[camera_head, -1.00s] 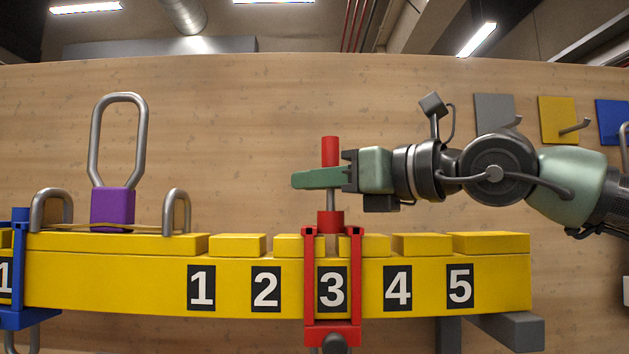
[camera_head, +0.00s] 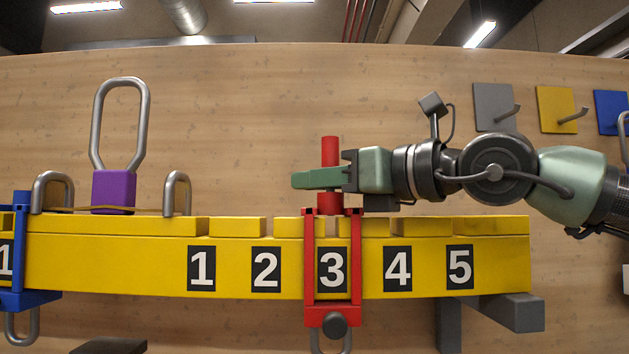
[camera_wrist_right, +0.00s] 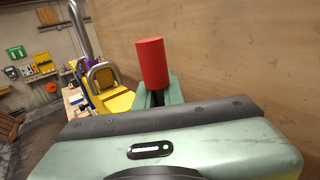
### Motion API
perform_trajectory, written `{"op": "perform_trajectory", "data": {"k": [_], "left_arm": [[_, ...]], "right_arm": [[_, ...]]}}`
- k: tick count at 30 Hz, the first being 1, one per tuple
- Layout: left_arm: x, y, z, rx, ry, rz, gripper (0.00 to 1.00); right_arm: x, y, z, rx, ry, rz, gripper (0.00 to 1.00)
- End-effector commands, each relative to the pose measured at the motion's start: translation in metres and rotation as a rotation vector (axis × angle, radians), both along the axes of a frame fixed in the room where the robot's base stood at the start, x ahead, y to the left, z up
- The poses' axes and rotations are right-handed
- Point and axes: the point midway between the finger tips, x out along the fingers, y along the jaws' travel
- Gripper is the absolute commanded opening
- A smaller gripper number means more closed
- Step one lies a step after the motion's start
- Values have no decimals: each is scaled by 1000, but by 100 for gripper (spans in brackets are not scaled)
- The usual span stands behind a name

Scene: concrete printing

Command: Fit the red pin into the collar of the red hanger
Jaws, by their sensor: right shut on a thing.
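The red pin (camera_head: 330,151) stands upright, its red head showing above my right gripper (camera_head: 322,179), which is shut on it. The pin's head also shows in the right wrist view (camera_wrist_right: 152,63). The red hanger (camera_head: 309,262) straddles the yellow beam at the number 3. Its red collar (camera_head: 329,203) is directly under the gripper fingers, in line with the pin. The grey shank of the pin is hidden now, so how deep it sits in the collar cannot be told. My left gripper is not in view.
The yellow beam (camera_head: 110,262) carries numbers 1 to 5. A purple block (camera_head: 114,190) with a tall metal loop stands left, between two grey loops. A blue hanger (camera_head: 20,250) is at the far left. Colored hook plates (camera_head: 555,105) are on the wooden wall.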

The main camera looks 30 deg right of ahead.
Motion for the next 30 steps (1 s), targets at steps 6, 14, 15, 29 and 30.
{"op": "perform_trajectory", "data": {"k": [6,14,15,29,30], "left_arm": [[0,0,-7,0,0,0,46],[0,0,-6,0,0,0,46],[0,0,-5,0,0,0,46],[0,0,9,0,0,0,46],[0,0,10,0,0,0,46]], "right_arm": [[0,0,-6,0,-1,0,0],[0,0,-6,-1,2,0,0],[0,0,-5,-1,2,0,0],[0,0,15,1,-1,0,0],[0,0,16,1,-1,0,0]]}}
